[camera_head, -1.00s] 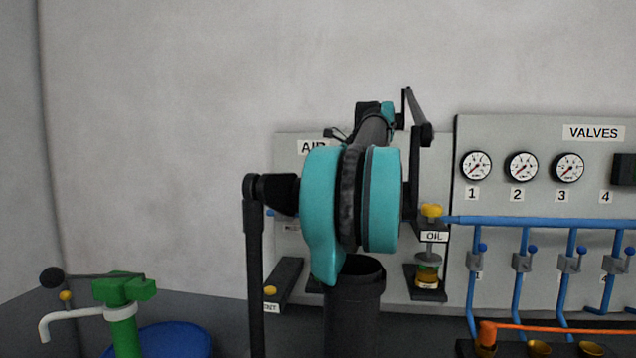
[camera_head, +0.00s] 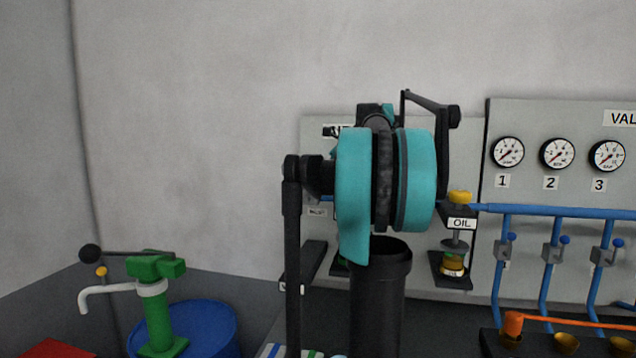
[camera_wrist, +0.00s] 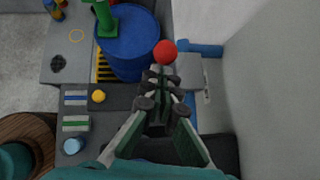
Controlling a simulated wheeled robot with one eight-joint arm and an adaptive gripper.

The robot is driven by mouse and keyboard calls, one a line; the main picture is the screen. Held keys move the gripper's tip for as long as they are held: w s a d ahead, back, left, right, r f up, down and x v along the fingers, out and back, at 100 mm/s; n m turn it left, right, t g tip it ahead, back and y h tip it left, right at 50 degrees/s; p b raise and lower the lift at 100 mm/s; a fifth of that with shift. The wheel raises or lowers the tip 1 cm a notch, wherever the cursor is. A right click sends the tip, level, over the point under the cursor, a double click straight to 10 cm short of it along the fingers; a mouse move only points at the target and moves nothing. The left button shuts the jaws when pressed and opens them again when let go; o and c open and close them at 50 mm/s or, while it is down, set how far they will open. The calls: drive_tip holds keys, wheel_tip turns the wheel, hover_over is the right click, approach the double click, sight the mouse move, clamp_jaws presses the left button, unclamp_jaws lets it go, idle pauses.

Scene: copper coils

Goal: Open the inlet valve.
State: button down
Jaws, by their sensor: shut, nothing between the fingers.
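In the wrist view a red ball knob (camera_wrist: 165,52) sits just beyond my fingertips, with a blue pipe (camera_wrist: 203,48) to its right. I take the knob as the inlet valve's handle, but no label on it is readable. My gripper (camera_wrist: 161,78) is shut and empty, its tips just short of the knob; whether they touch it I cannot tell. In the head view my teal and black arm stands before the air panel (camera_head: 310,145) and hides the gripper and knob. A small label (camera_head: 317,212) on that panel is too blurred to read.
A grey wall panel (camera_head: 497,125) with gauges and blue pipes stands at right. An oil cup (camera_head: 453,265) sits beside my arm. A green pump (camera_head: 158,315) and blue drum (camera_head: 215,325) stand at lower left. In the wrist view a wall (camera_wrist: 270,90) is close on the right.

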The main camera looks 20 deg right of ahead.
sight(308, 176)
drive_tip(key=shift+w+a+r+h, duration=0.1)
drive_tip(key=shift+w+a+h, duration=0.1)
drive_tip(key=shift+h, duration=0.1)
drive_tip(key=shift+a+r+g+h, duration=0.1)
drive_tip(key=shift+a+g+h, duration=0.05)
drive_tip(key=shift+g+h, duration=0.2)
drive_tip(key=shift+w+a+r+g+h, duration=0.25)
drive_tip(key=shift+w+a+g+h, duration=0.35)
drive_tip(key=shift+a+g+h, duration=0.4)
drive_tip(key=w+a+g+h, duration=0.1)
drive_tip(key=h, duration=0.1)
drive_tip(key=w+a+f+g+h, duration=0.1)
drive_tip(key=a, duration=0.1)
drive_tip(key=w+a+f+g+h, duration=0.1)
drive_tip(key=h, duration=0.1)
drive_tip(key=shift+w+a+f+n+g+h, duration=0.15)
drive_tip(key=shift+a+n+g+h, duration=0.1)
drive_tip(key=shift+n+h, duration=0.15)
drive_tip(key=shift+s+d+f, duration=0.35)
drive_tip(key=shift+s+d, duration=0.05)
drive_tip(key=shift+d, duration=0.2)
